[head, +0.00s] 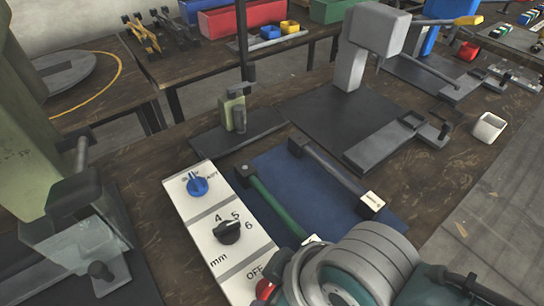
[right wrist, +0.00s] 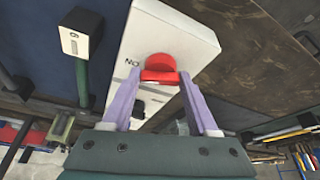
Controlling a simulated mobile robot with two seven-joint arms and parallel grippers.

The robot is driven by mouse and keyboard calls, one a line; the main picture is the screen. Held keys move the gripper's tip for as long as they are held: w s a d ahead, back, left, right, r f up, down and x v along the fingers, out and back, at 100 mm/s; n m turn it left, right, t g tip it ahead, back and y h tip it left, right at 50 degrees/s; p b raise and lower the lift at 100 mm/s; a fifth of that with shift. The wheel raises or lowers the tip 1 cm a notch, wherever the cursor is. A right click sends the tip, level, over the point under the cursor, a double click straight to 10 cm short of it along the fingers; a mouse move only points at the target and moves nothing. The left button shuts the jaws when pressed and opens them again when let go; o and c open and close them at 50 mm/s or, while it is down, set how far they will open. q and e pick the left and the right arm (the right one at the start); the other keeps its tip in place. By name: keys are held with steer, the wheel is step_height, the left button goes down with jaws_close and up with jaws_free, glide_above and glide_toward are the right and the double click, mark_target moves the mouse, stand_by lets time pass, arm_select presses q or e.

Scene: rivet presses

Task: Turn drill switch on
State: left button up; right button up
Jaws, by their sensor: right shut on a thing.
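The white control panel (head: 200,215) lies on the bench, with a red switch (head: 265,288) at its near end by an "OFF" label. In the right wrist view the red switch (right wrist: 158,62) stands out from the white panel (right wrist: 180,28), with an "ON" label upside down beside it. My right gripper (right wrist: 160,76) has its two pale purple fingers on either side of the red switch, shut on it. In the head view my right wrist hides the panel's near end and most of the switch. Its exact setting is hard to tell. My left gripper is in neither view.
The panel also bears a blue knob (head: 197,186) and a black dial (head: 227,232) marked 4, 5, 6 mm. Right of it, a green-handled tool (head: 270,205) and a dark bar (head: 335,175) lie on a blue mat (head: 280,165). A grey press (head: 375,30) stands behind.

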stand_by(0.5)
steer(key=o, duration=1.4)
steer(key=p+v, duration=0.4)
steer(key=v, duration=0.6)
steer(key=shift+s, duration=0.1)
